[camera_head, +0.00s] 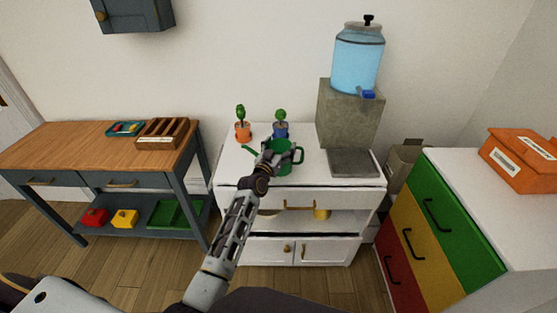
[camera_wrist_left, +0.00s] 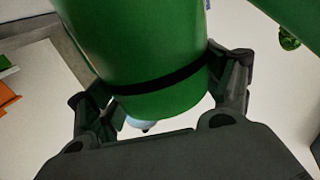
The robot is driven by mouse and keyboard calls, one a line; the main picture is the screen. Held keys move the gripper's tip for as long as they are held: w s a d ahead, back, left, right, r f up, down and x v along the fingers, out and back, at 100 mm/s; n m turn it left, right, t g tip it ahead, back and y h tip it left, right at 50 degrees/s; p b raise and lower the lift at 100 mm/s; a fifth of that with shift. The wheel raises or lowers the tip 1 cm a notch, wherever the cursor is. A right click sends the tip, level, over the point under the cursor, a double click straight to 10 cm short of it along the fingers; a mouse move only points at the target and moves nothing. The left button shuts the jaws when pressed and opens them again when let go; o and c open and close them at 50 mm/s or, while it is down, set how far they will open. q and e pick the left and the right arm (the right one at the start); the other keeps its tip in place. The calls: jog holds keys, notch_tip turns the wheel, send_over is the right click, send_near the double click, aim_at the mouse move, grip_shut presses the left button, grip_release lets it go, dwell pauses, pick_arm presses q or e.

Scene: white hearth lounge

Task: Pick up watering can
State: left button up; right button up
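The green watering can (camera_head: 284,168) is at the white cabinet's top, with its spout to the left and its handle to the right. I cannot tell whether its base touches the top. My left gripper (camera_head: 274,153) reaches it from the front and hides part of it. In the left wrist view the can's green body (camera_wrist_left: 150,60) fills the space between the fingers of my left gripper (camera_wrist_left: 165,85). The fingers lie against both sides, and a dark band crosses the body between them. My right gripper is not in view.
The white cabinet (camera_head: 228,175) also holds two potted plants, in an orange pot (camera_head: 243,132) and a blue pot (camera_head: 281,131), close behind the can. A water dispenser (camera_head: 357,65) on a stone block stands right. A wooden-topped table (camera_head: 70,150) is left; coloured drawers (camera_head: 440,220) are right.

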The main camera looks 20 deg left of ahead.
pick_arm(q)
jog(key=shift+r, duration=0.1)
jog(key=c, duration=1.2)
jog(key=shift+r, duration=0.1)
jog(key=shift+r, duration=0.45)
notch_tip(320, 180, up, 9)
jog(key=p, duration=0.1)
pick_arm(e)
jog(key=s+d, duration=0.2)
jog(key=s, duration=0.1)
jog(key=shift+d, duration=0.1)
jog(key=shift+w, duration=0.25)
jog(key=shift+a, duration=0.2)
